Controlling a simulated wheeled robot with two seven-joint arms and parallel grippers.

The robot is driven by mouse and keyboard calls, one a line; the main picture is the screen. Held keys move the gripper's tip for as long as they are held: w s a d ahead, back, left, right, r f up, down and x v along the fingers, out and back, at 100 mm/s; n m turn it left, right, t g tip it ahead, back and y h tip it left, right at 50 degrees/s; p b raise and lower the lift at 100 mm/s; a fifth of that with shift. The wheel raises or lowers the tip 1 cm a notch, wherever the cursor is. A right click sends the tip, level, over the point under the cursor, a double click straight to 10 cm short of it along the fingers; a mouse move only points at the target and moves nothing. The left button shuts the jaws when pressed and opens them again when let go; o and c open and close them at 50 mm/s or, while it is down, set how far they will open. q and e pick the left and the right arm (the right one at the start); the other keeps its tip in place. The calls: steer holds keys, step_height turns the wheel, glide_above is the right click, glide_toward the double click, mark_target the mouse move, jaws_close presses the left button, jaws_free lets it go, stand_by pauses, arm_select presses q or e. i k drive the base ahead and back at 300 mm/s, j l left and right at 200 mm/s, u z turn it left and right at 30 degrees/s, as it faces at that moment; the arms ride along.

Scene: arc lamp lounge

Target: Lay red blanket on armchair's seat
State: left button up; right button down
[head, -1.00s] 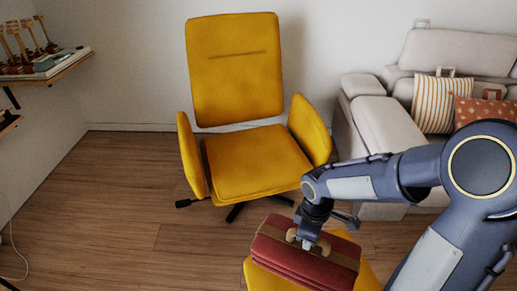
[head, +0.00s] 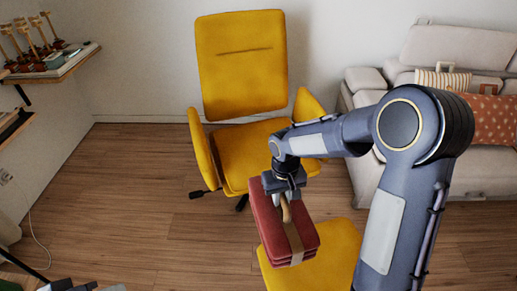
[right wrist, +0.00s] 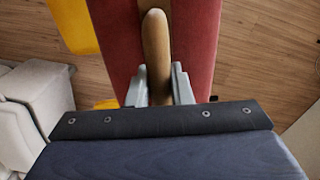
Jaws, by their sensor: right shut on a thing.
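The red blanket (head: 266,222) is a folded bundle with a brown strap and a wooden handle (right wrist: 156,45). My right gripper (head: 286,198) is shut on that handle, and the bundle hangs below it. In the right wrist view the two fingers (right wrist: 158,88) sit on either side of the handle, with red cloth (right wrist: 197,45) beyond. The yellow armchair (head: 243,70) stands behind, its seat (head: 232,158) bare where it shows. My right arm hides the seat's right part.
A yellow footstool (head: 335,250) stands at the front, partly behind the bundle and my arm. A pale sofa (head: 365,95) with cushions is at the right. A wall shelf (head: 60,68) with small items is at the left. Wooden floor (head: 120,185) is clear left of the armchair.

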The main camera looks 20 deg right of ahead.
mark_target(257, 151)
steer(key=i+j, duration=0.1)
steer(key=j, duration=0.3)
steer(key=i+j+z, duration=0.1)
steer(key=j, duration=0.3)
steer(key=i+j, duration=0.1)
steer(key=j, duration=0.25)
steer(key=i+j, duration=0.1)
steer(key=j, duration=0.3)
steer(key=i+z, duration=0.15)
steer(key=i, duration=0.4)
steer(key=i+j+z, duration=0.1)
steer(key=i, duration=0.45)
steer(key=i+l+z, duration=0.1)
steer(key=i+l, duration=0.8)
steer(key=l, duration=0.1)
